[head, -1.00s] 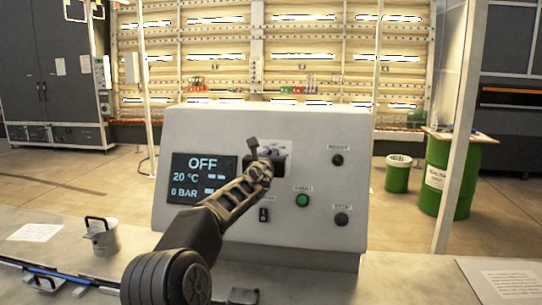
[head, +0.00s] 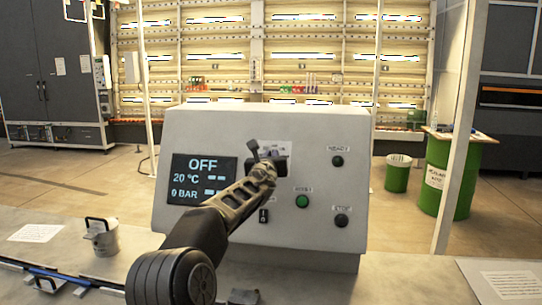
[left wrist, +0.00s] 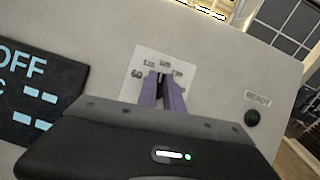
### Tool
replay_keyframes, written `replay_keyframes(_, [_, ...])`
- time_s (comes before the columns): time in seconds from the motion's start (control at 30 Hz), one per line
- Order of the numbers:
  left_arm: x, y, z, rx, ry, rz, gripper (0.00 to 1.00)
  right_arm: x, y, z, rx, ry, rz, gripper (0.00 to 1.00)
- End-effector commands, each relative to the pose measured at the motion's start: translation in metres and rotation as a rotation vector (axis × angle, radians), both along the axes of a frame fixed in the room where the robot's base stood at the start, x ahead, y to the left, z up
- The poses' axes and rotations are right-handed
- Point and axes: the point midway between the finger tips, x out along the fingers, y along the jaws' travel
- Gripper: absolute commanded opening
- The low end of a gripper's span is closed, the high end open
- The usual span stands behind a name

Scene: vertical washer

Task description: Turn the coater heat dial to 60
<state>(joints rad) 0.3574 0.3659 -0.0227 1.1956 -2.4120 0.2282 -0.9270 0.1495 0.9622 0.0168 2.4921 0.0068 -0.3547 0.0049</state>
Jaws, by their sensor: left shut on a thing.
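The grey-white control box (head: 330,235) stands on the bench in the middle of the head view. The heat dial is at its upper middle, in front of a white scale label (left wrist: 150,62) that has a 60 on its left side. My left gripper (left wrist: 162,88) is at the dial with its purple fingers shut on the dark knob (left wrist: 160,86) between them. In the head view, my left gripper (head: 266,158) hides most of the dial. The exact pointer angle cannot be read. My right gripper is not in view.
The box's screen (head: 201,179) reads OFF, 20 °C and 0 BAR. A green button (head: 302,201), black buttons (head: 341,220) and a small switch (head: 263,215) are on the panel near my arm.

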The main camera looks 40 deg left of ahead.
Motion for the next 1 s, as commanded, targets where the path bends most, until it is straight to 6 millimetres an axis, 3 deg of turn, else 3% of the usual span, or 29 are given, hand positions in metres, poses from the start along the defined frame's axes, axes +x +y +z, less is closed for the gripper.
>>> replay_keyframes(1.0, [0.001,-0.001,0.004,-0.713,-0.391,0.406,0.00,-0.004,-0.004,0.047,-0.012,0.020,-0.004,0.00])
